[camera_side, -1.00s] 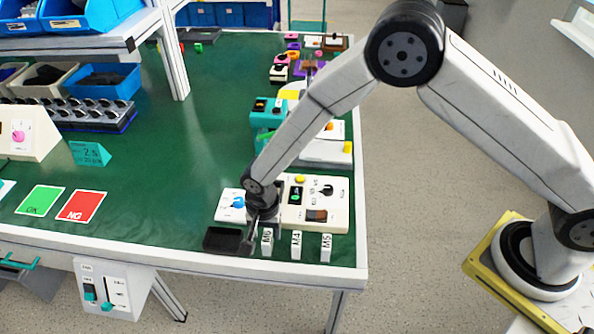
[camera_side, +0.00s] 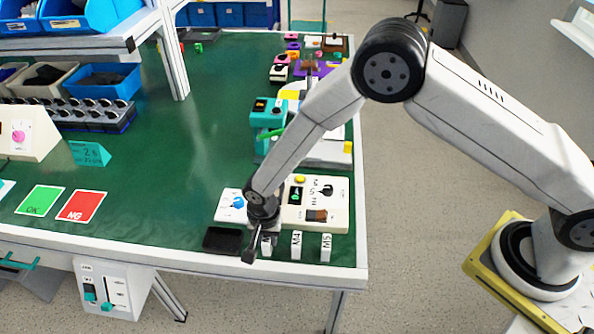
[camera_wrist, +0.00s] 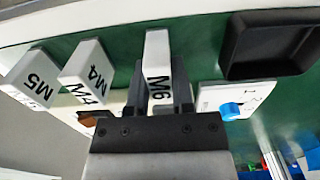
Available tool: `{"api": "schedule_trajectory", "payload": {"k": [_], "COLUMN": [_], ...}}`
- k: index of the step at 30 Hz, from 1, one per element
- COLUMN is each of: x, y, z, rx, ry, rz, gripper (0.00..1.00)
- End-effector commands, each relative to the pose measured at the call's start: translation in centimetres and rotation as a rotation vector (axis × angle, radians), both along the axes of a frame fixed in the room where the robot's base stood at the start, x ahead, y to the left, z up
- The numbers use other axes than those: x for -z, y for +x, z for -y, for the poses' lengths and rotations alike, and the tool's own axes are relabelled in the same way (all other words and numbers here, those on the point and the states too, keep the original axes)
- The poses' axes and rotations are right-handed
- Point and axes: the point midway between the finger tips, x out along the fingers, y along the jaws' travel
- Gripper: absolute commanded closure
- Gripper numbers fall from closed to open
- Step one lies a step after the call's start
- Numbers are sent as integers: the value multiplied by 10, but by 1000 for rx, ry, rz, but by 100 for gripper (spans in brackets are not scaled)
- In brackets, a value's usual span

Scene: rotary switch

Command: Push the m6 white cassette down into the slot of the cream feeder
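The white M6 cassette (camera_wrist: 158,60) stands upright between the two dark fingers of my gripper (camera_wrist: 160,85) in the wrist view. A finger lies close along each side of it; I cannot tell whether they press on it. In the side view my gripper (camera_side: 252,247) points down at the table's front edge and partly covers the M6 cassette (camera_side: 266,246). A cream box (camera_side: 318,192) with a yellow button, a black knob and a brown patch stands just behind. I cannot make out a feeder slot.
White cassettes M4 (camera_side: 296,245) and M5 (camera_side: 326,247) stand to the right of M6. A black tray (camera_side: 222,240) lies to the left. A white plate with a blue knob (camera_side: 238,202) is behind it. Green table surface is free further left.

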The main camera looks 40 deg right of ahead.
Motion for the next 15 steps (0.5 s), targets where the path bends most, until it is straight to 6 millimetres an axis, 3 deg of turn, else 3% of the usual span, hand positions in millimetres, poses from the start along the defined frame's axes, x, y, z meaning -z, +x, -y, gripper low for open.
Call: {"api": "schedule_trajectory", "payload": {"k": [15], "x": [-6], "y": [0], "z": [0], "rx": [0], "ry": [1], "rz": [1], "gripper": [100]}}
